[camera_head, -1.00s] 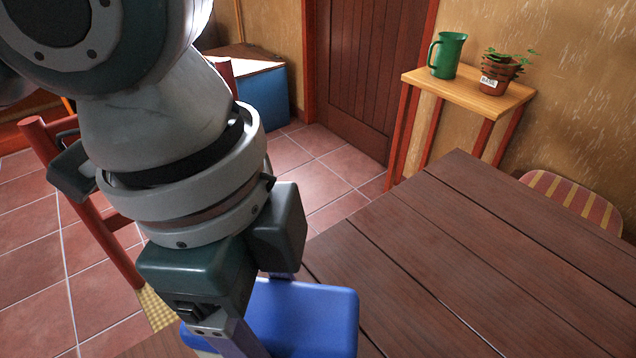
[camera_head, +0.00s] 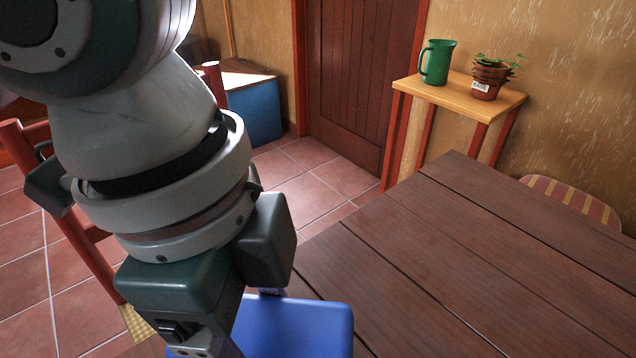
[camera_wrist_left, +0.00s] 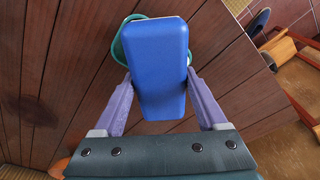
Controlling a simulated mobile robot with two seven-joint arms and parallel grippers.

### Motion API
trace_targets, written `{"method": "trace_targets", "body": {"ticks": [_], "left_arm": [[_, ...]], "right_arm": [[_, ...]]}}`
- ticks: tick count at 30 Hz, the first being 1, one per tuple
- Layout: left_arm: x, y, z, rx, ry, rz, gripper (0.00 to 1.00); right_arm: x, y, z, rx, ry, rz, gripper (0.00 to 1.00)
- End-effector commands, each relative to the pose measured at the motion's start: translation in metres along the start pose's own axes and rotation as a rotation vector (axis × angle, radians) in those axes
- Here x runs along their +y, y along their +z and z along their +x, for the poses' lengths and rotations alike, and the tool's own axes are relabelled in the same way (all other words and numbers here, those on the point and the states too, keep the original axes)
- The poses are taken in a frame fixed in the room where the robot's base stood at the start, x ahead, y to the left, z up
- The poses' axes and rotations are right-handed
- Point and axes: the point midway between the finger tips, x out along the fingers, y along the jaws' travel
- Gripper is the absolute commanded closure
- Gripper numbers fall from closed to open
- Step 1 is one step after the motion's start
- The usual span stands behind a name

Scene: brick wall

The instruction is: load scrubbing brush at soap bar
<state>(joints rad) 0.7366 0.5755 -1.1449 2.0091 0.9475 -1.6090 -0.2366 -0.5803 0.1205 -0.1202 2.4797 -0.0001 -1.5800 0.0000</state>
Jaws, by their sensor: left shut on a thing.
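A smooth blue block, which looks like the back of the scrubbing brush (camera_head: 300,328), is held by my left gripper (camera_head: 238,322) low in the head view. In the left wrist view the brush (camera_wrist_left: 157,65) sits between the two fingers of my left gripper (camera_wrist_left: 158,83), which is shut on its sides. Its bristles are hidden. A teal curved rim (camera_wrist_left: 117,47) shows behind the brush over the tabletop; I cannot tell whether the brush touches it. I cannot make out the soap bar. My right gripper is out of view.
The brown plank table (camera_head: 455,255) is clear across its visible right part. A green pitcher (camera_head: 437,62) and a potted plant (camera_head: 488,80) stand on a small side table (camera_head: 460,93) at the back. A striped chair (camera_head: 572,198) is at the right, a red-framed chair (camera_head: 75,235) at the left.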

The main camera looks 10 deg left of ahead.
Motion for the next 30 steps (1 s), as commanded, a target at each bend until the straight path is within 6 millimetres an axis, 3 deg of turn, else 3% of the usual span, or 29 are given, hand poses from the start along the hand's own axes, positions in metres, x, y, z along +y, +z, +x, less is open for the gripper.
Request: {"method": "trace_targets", "body": {"ticks": [30], "left_arm": [[0.000,0.001,0.010,0.001,0.000,0.000,0.70]], "right_arm": [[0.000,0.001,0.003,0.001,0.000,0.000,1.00]]}}
